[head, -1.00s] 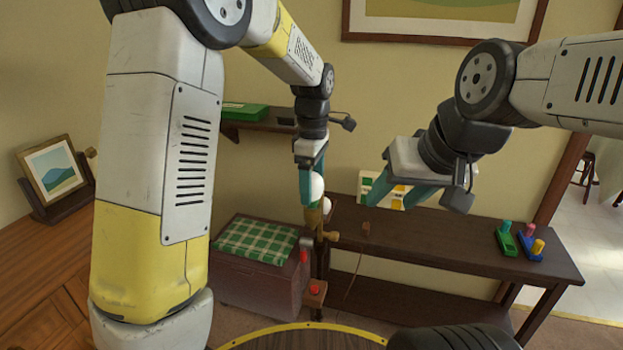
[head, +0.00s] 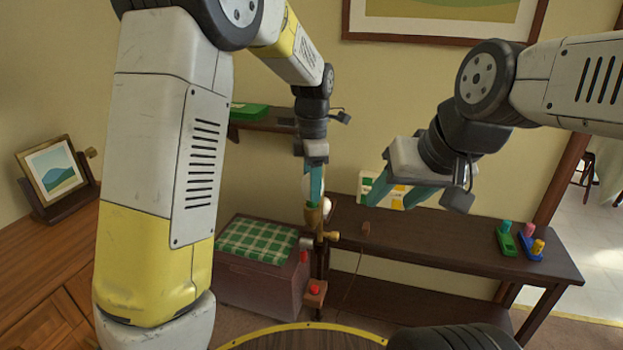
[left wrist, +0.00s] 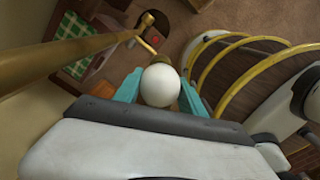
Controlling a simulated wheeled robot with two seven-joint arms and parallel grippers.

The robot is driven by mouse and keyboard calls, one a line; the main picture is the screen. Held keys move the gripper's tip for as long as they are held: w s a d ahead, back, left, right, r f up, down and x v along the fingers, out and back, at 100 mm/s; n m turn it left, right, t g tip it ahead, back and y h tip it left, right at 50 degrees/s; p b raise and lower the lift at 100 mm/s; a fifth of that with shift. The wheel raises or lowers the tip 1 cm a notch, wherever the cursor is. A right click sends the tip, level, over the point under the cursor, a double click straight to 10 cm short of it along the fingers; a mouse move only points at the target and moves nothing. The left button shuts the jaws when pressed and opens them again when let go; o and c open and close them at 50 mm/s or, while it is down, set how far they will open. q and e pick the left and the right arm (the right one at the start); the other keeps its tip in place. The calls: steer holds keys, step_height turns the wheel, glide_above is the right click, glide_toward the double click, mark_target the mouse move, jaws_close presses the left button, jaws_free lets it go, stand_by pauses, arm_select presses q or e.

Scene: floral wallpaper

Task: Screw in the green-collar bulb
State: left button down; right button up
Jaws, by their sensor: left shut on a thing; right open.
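My left gripper (head: 314,201) points down over a stand with brass fittings (head: 313,217). It is shut on a white round bulb (head: 307,184), mostly hidden by the teal fingers in the head view. In the left wrist view the bulb (left wrist: 160,85) sits between both fingers, with a brass-coloured fitting (left wrist: 159,59) just beyond it. Its green collar cannot be seen now, and I cannot tell how deep its base sits. Another white round shape (head: 326,205) shows just right of the fingertips. My right gripper (head: 391,204) is open and empty above the dark bench.
The dark bench (head: 470,250) carries green and blue blocks with coloured pegs (head: 520,240) at its right end. A chest with a green checked cushion (head: 256,240) stands left of the stand. A red button (head: 315,289) is low on the stand. A wall shelf (head: 262,125) is behind.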

arm_select(q)
steer(key=m, duration=0.7)
steer(key=c, duration=0.6)
jaws_free()
steer(key=shift+r, duration=0.1)
step_height(320, 180, up, 6)
steer(key=shift+r, duration=0.1)
steer(key=shift+a+r+m, duration=0.1)
steer(key=shift+r+m, duration=0.2)
steer(key=shift+r, duration=0.4)
steer(key=s+a+r+m+t+h, duration=0.1)
steer(key=s+a+m+t, duration=0.2)
steer(key=s+a+m, duration=0.3)
steer(key=s+a+r+m+t+h, duration=0.1)
steer(key=s+a+m+t, duration=0.2)
steer(key=s+a+m, duration=0.4)
steer(key=s+a, duration=0.2)
steer(key=s, duration=0.6)
steer(key=shift+r, duration=0.25)
